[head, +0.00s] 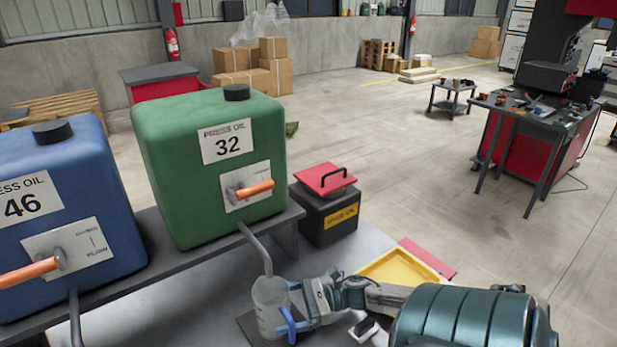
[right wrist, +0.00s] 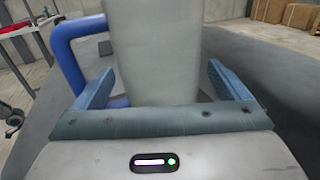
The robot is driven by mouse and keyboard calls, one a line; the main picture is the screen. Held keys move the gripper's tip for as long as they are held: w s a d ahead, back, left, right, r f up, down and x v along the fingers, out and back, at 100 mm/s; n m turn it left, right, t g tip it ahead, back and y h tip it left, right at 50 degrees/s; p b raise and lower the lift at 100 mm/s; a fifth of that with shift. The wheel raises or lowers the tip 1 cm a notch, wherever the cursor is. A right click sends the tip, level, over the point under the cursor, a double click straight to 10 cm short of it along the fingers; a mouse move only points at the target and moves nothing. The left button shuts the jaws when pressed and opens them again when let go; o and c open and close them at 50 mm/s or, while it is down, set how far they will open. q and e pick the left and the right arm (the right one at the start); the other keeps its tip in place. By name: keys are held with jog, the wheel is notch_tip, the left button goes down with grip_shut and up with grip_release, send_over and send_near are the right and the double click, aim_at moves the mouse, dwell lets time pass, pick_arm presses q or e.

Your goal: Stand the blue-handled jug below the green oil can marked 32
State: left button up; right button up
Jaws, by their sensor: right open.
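The green oil can (head: 190,190) marked 32 stands on a raised shelf, with an orange-handled tap (head: 250,189) and a grey spout pipe (head: 256,247) bending down from it. The jug (head: 269,305), pale and translucent with a blue handle (head: 287,326), is upright under the lower end of that pipe. My right gripper (head: 296,304) is at the jug. In the right wrist view the jug (right wrist: 152,50) stands between the open fingers of my right gripper (right wrist: 160,88), its blue handle (right wrist: 66,60) to the left. My left gripper is not in view.
A blue oil can (head: 60,205) marked 46 stands left on the same shelf, with its own tap and pipe. A dark box with a red lid (head: 325,179) is right of the green can. A yellow tray (head: 400,272) lies on the table behind my right arm.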

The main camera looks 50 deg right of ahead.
jog(key=v, duration=0.8)
jog(key=shift+s+d, duration=0.15)
jog(key=shift+d, duration=0.05)
